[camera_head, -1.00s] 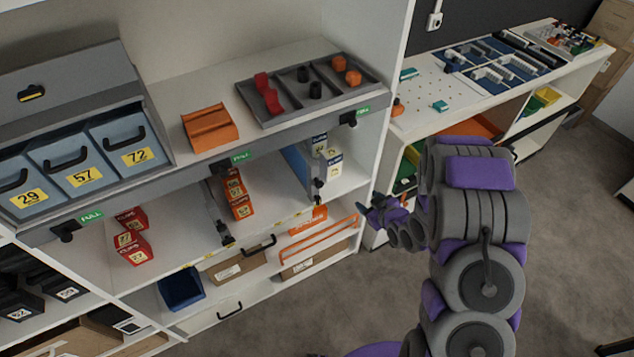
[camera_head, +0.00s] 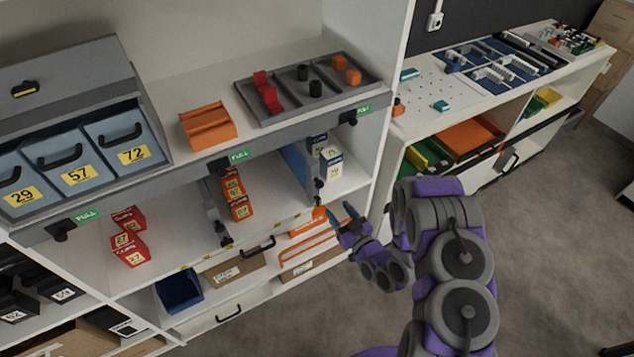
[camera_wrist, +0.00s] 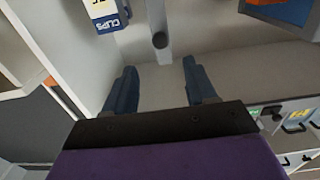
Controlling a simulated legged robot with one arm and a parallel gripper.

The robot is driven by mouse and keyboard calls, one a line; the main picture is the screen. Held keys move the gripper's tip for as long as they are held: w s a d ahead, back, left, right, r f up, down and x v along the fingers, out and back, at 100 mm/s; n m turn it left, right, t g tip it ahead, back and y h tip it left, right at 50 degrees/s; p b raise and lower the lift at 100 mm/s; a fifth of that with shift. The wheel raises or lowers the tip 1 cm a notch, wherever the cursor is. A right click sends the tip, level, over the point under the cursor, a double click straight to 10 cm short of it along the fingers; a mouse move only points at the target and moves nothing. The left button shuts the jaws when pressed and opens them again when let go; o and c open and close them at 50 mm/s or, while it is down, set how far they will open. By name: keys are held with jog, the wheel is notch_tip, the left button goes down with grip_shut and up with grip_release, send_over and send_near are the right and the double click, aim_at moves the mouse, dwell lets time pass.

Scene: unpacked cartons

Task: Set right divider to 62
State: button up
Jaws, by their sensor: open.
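The right divider (camera_head: 297,163) is a thin upright blue-grey panel in the shelf bay. Its black knob (camera_head: 318,184) is at the front edge. My gripper (camera_head: 341,213) is open and empty, in front of the shelf, just right of and below that knob in the head view. In the wrist view, the divider (camera_wrist: 156,14) points down between my open fingers (camera_wrist: 159,66), with its black knob (camera_wrist: 159,40) just beyond the fingertips, apart from them. The scale marks on the shelf edge (camera_head: 262,228) are too small to read.
White-and-blue boxes (camera_head: 330,172) stand just right of the divider. Orange boxes (camera_head: 236,194) stand to its left, beside the left divider (camera_head: 214,212). A grey tray (camera_head: 345,102) sits on the shelf above. The floor (camera_head: 550,210) at right is clear.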

aim_at(320, 187)
jog(key=b+x, duration=0.2)
jog(key=x, duration=1.2)
jog(key=shift+w+a, duration=0.15)
jog(key=shift+a, duration=0.05)
jog(key=shift+c, duration=0.2)
grip_shut()
